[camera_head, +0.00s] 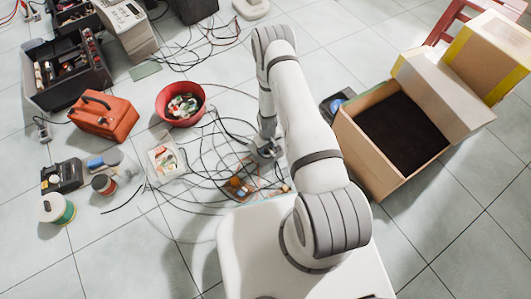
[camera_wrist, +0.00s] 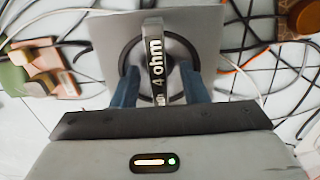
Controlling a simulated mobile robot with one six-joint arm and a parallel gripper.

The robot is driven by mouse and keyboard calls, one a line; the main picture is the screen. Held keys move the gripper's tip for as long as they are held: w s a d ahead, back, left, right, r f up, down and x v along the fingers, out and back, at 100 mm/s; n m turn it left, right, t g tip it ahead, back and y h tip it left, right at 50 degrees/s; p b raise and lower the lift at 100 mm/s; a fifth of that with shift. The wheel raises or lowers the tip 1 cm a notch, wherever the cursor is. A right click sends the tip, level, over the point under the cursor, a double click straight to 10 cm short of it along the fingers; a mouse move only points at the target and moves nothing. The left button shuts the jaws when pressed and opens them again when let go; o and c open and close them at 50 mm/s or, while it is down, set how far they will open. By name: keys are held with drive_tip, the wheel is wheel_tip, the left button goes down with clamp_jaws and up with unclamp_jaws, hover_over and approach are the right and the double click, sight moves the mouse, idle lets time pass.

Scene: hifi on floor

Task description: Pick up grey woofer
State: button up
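The grey woofer (camera_wrist: 108,30) shows in the wrist view as a grey square plate with a dark ring. A narrow raised grey part marked "4 ohm" stands at its middle, toward the camera. My gripper (camera_wrist: 158,78) has its two blue fingers on either side of this part. A gap shows at the right finger, and the left finger is close to the part. I see no firm hold. In the head view my gripper (camera_head: 264,152) is low over the floor among cables, and the arm hides most of the woofer there.
Loose cables (camera_head: 205,150) cover the floor around my gripper. A small board with orange parts (camera_head: 240,187) lies near it. A red bowl (camera_head: 181,104), an orange case (camera_head: 103,116) and a clear tray (camera_head: 166,158) are to the left. An open cardboard box (camera_head: 362,165) stands to the right.

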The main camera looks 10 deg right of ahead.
drive_tip(key=shift+f, duration=0.25)
drive_tip(key=shift+c, duration=0.3)
clamp_jaws()
idle(1.3)
